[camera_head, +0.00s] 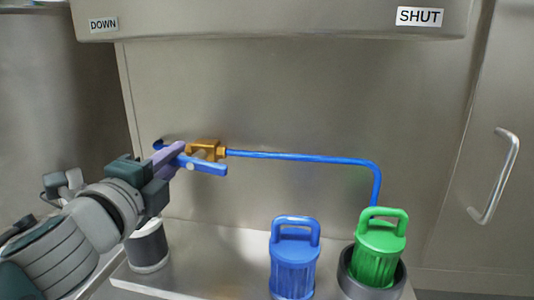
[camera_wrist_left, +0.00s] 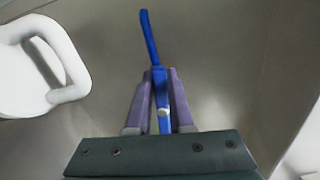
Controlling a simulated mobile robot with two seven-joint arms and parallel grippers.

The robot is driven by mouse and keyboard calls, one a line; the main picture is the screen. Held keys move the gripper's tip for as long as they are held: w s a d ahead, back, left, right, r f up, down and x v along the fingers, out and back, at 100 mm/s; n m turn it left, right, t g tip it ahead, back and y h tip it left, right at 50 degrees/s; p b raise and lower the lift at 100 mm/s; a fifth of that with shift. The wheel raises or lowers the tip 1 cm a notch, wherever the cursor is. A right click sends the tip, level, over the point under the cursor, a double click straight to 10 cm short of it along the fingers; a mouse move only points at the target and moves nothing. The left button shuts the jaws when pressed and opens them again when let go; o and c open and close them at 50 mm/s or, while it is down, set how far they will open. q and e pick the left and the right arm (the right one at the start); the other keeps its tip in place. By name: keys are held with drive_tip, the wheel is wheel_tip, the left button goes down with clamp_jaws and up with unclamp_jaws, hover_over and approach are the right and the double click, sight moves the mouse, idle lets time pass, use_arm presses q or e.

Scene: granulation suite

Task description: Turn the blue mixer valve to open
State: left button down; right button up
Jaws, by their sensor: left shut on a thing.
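The blue mixer valve has a brass body (camera_head: 208,147) on a blue pipe (camera_head: 310,157) along the steel panel. Its blue lever handle (camera_head: 208,167) shows in front of and just below the brass body, roughly along the pipe with a slight downward tilt to the right. My left gripper (camera_head: 170,158) comes in from the left and is shut on the handle, covering part of it. In the left wrist view the blue handle (camera_wrist_left: 149,35) runs between the purple fingers of the gripper (camera_wrist_left: 160,95). My right gripper is not in view.
A blue lidded canister (camera_head: 293,265) stands on the steel ledge. A green canister (camera_head: 378,252) sits in a grey round holder (camera_head: 371,291) under the pipe's downturned end. A dark and white cylinder (camera_head: 147,248) stands below my left gripper. A door handle (camera_head: 499,175) is at right.

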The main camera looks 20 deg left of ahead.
use_arm(q)
drive_tip(key=shift+f+n, duration=0.25)
drive_tip(key=shift+n, duration=0.55)
drive_tip(key=c, duration=0.8)
unclamp_jaws()
drive_tip(key=shift+s, duration=0.1)
drive_tip(key=shift+s+d, duration=0.1)
drive_tip(key=shift+s, duration=0.2)
drive_tip(key=v, duration=0.9)
drive_tip(key=shift+p, duration=0.3)
drive_tip(key=shift+s, duration=0.1)
